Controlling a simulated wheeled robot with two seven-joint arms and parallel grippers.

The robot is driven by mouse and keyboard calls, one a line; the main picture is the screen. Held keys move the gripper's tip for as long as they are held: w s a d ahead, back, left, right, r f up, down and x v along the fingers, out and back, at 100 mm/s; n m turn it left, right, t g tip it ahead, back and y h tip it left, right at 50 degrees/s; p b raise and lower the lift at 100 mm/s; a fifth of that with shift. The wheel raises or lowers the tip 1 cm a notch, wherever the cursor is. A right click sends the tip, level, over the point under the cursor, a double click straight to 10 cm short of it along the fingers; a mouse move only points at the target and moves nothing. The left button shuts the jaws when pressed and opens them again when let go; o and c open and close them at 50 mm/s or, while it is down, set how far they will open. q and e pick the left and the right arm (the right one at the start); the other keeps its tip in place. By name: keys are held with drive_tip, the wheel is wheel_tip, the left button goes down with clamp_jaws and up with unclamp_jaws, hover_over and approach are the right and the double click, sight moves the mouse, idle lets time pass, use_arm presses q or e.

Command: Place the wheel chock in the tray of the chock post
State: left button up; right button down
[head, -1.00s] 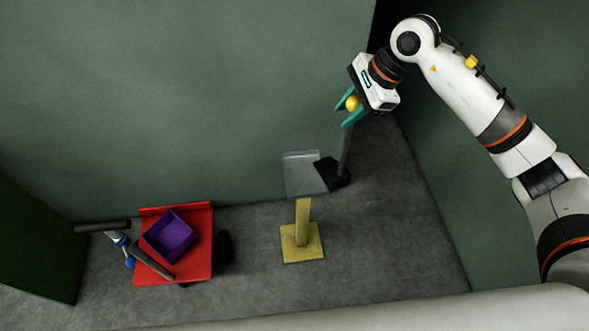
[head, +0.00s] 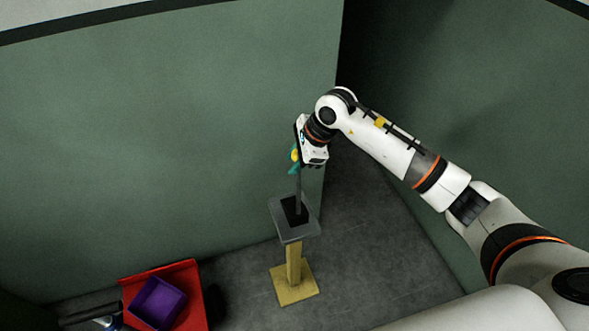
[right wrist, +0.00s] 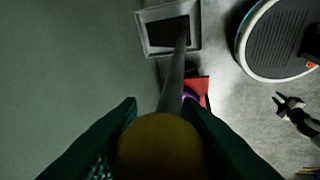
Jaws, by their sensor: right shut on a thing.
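The wheel chock (head: 294,210) is a black block with a long dark upright rod and a yellow ball knob (head: 295,155) on top. My right gripper (head: 295,162), with teal fingers, is shut on the knob. In the right wrist view the knob (right wrist: 160,148) sits between the fingers. The chock post (head: 293,264) is yellow with a square foot, and its grey tray (head: 308,227) is on top. The black block lies within the tray's outline in both views. I cannot tell whether it touches the tray floor. My left gripper is not in the head view; a small claw shape shows in the right wrist view (right wrist: 290,105).
A red cart (head: 190,270) with a purple bin (head: 158,302) stands at the lower left, apart from the post. Green walls (head: 150,140) stand behind and at the right. Grey floor (head: 370,270) is clear right of the post.

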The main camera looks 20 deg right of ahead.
wheel_tip(320, 180, down, 3)
drive_tip(key=shift+f+p, duration=0.2)
drive_tip(key=shift+p, duration=0.1)
drive_tip(key=c, duration=1.5)
unclamp_jaws()
drive_tip(key=shift+f, duration=0.15)
drive_tip(key=o, duration=0.5)
drive_tip(key=b+v, duration=0.3)
drive_tip(key=v, duration=0.9)
drive_tip(key=shift+a, duration=0.1)
